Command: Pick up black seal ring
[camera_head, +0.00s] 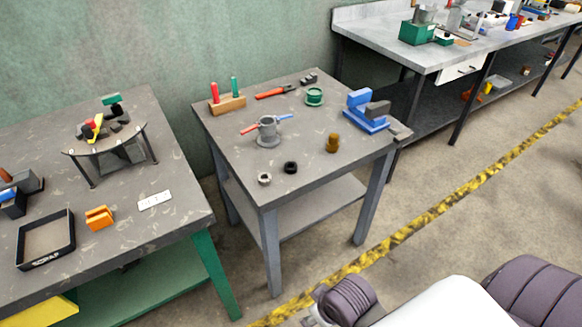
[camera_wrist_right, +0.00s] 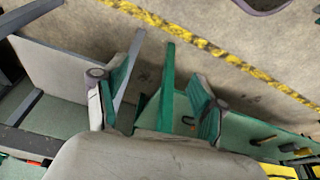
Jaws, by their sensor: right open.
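The black seal ring (camera_head: 290,167) lies flat near the front edge of the middle table (camera_head: 225,152) in the head view. A light grey ring or nut (camera_head: 264,179) lies just left of it, apart from it. My right gripper (camera_wrist_right: 158,88) is open in the wrist view, with its two fingers spread wide and nothing between them. It is above the floor and table legs, and I cannot make out the seal ring in that view. My left gripper is not in view.
The middle table also holds a grey cup-like fixture (camera_head: 268,133) with red and blue handles, a brown cylinder (camera_head: 332,143), a blue vise (camera_head: 366,112), a green spool (camera_head: 314,96) and a wooden stand (camera_head: 228,103). Other benches stand left and back right. The floor in front is open.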

